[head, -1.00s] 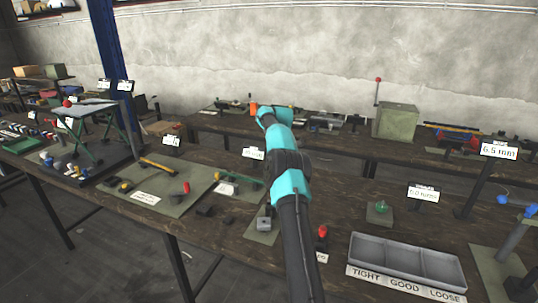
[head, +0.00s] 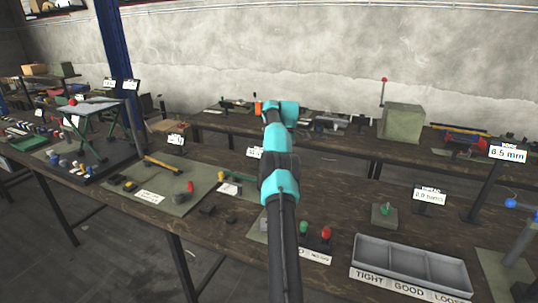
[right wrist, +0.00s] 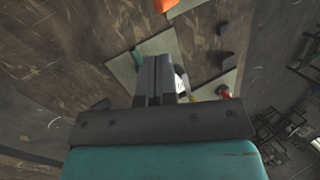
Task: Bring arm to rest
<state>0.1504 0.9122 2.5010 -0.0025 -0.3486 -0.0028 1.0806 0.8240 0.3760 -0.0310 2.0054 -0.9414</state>
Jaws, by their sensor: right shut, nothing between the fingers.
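My right arm rises from the bottom middle of the head view, over the workbench (head: 335,200). It is dark grey with turquoise joints. Its gripper cannot be made out in the head view. In the right wrist view my right gripper (right wrist: 155,62) is shut, its two dark fingers together with nothing between them. Below it are the dark wooden bench top and greenish mats (right wrist: 185,45). A green piece (right wrist: 137,55) shows beside the fingers. My left gripper is not in view.
A grey tray (head: 362,273) labelled TIGHT, GOOD, LOOSE lies right of my arm. A green button (head: 304,228) and a red button (head: 326,233) stand close beside the arm. A mat with a hammer (head: 162,168) lies to the left. A green-grey box (head: 403,122) stands behind.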

